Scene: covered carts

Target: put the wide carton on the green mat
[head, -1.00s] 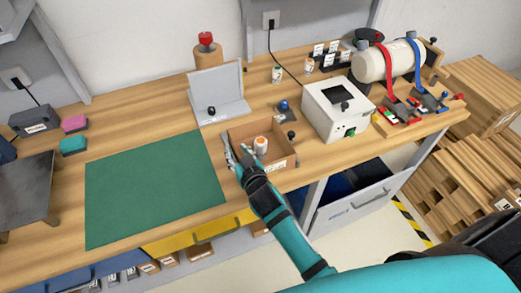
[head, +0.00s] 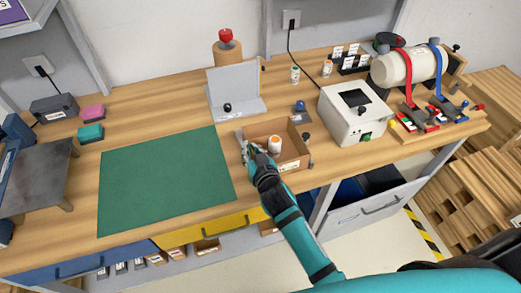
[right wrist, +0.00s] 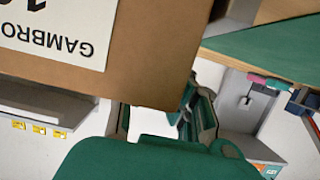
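The wide carton (head: 290,165) is an open brown box on the bench, just right of the green mat (head: 165,185). A white bottle with an orange cap (head: 274,144) stands in it. My right gripper (head: 251,147) is at the carton's left wall. In the right wrist view the carton's labelled face (right wrist: 140,70) is close and upside down. The fingers (right wrist: 160,118) show apart past its rim, seemingly one on each side of the left wall. Their tips are partly hidden behind the carton. The mat is empty. My left gripper is not in view.
A grey stand (head: 235,95) is behind the carton, and a white box device (head: 354,112) is to its right. A small blue-knobbed item (head: 300,107) is close behind. A dark raised plate (head: 35,178) stands left of the mat.

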